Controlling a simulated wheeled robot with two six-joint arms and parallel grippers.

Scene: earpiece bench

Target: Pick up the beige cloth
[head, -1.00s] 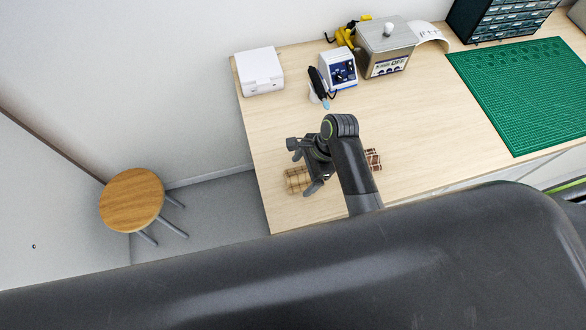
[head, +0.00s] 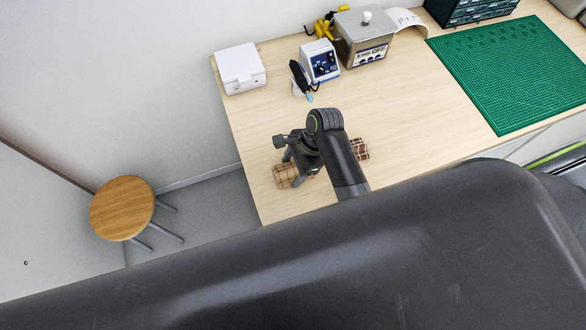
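The beige cloth (head: 284,177), a checked folded piece, lies near the front left corner of the bench in the head view. My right gripper (head: 292,169) is right at it, pointing down, with its fingers apart. One finger overlaps the cloth's right part, and the gripper hides some of the cloth. I cannot tell whether the fingers touch it. My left gripper is not in view.
A brown-red checked cloth (head: 360,149) lies just right of my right arm. A white box (head: 240,69), a blue-white device (head: 320,62) with a black handpiece (head: 298,78), a metal bath (head: 362,38) and a green mat (head: 515,75) stand farther back. A stool (head: 122,208) is left.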

